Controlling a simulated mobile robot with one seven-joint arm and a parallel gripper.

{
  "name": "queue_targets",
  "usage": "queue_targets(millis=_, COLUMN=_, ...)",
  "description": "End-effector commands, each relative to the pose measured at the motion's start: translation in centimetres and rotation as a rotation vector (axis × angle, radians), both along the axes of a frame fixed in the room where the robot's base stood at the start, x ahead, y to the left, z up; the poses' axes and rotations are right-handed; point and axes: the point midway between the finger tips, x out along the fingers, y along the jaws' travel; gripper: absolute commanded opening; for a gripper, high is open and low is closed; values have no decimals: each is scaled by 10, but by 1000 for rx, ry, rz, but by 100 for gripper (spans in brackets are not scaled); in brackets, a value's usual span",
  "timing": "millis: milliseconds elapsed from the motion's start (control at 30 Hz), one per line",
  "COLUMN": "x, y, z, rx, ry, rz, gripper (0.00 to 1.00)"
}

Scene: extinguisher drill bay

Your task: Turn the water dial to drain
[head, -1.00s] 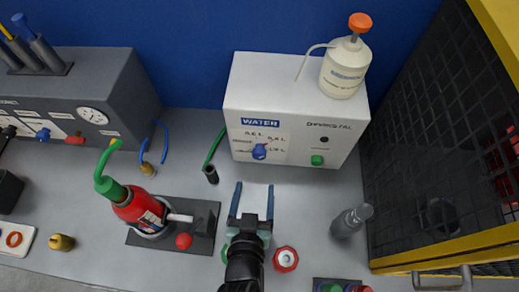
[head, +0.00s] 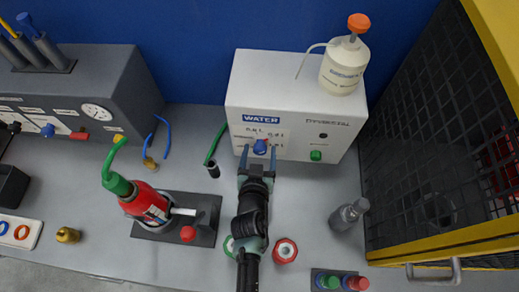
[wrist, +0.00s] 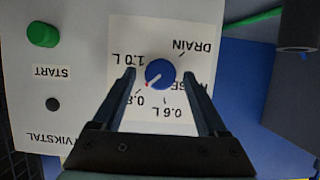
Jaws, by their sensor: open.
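The blue water dial (head: 260,147) is on the front of the white water box (head: 292,90). In the wrist view the dial (wrist: 160,73) sits upside down among the labels. The DRAIN label (wrist: 190,46) lies at the upper right of the dial, away from the pointer. My gripper (head: 259,153) is open, with one finger on each side of the dial. In the wrist view my gripper (wrist: 159,77) shows gaps between the fingers and the knob.
A green START button (wrist: 42,34) is on the same panel. A wash bottle (head: 345,65) stands on the box. A red extinguisher (head: 145,202) is at left, a grey bottle (head: 347,215) at right, beside a yellow-framed mesh cage (head: 440,243).

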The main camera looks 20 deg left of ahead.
Motion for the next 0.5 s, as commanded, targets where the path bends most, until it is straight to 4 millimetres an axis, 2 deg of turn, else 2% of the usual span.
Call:
queue_targets(millis=367, x=3, y=1, z=-2, rx=0, ry=0, rz=1, gripper=74)
queue_targets(millis=500, x=3, y=1, z=-1, rx=0, ry=0, rz=0, gripper=49)
